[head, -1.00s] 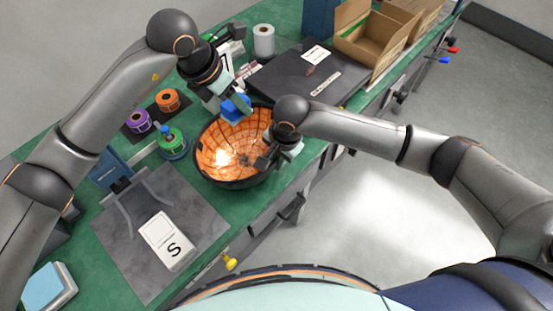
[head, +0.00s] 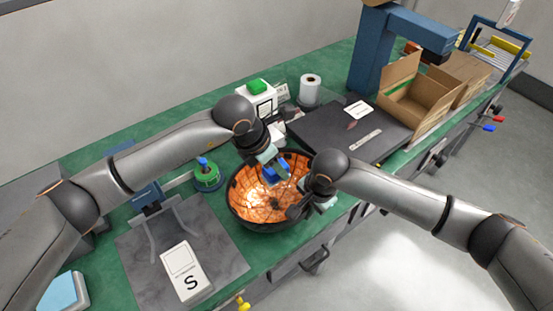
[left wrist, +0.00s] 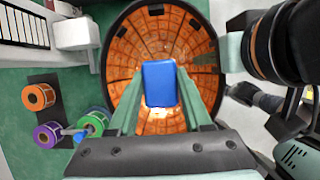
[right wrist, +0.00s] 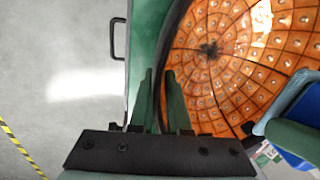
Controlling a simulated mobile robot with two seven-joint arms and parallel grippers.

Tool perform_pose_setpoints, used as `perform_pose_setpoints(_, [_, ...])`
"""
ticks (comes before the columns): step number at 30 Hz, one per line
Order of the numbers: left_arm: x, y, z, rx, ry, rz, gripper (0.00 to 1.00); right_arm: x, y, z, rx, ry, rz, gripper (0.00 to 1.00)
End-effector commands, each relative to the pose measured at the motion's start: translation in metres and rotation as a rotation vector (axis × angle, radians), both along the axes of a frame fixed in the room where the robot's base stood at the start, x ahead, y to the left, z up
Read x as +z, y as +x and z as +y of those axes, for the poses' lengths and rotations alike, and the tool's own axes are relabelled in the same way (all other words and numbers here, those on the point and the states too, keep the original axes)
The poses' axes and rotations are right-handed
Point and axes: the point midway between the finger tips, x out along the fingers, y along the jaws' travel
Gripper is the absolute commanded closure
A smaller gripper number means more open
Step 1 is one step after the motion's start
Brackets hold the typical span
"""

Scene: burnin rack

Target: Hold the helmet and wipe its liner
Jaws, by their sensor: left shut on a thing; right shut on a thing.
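The helmet (head: 250,208) lies open side up on the green bench, showing an orange gridded liner inside a dark rim. My right gripper (head: 304,204) is shut on the rim at the helmet's right side; in the right wrist view its fingers (right wrist: 160,95) straddle the dark edge. My left gripper (head: 268,158) is shut on a blue pad (left wrist: 159,84) and holds it within the helmet's opening, over the upper part of the liner in the head view. I cannot tell whether the pad touches the liner. My left gripper hides part of the rim.
A grey mat (head: 222,250) with a card marked S (head: 184,272) lies front left. A dark flat case (head: 335,130) and an open carton (head: 415,105) stand to the right, and a white roll (head: 310,88) behind.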

Motion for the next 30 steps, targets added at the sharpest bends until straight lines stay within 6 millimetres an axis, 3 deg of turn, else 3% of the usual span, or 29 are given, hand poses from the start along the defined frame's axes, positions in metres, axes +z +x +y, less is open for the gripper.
perform_pose_setpoints(30, [-0.099, -0.001, -0.001, -0.001, 0.0, 0.002, 0.95, -0.003, -0.002, -0.002, -0.001, -0.008, 0.009, 1.0])
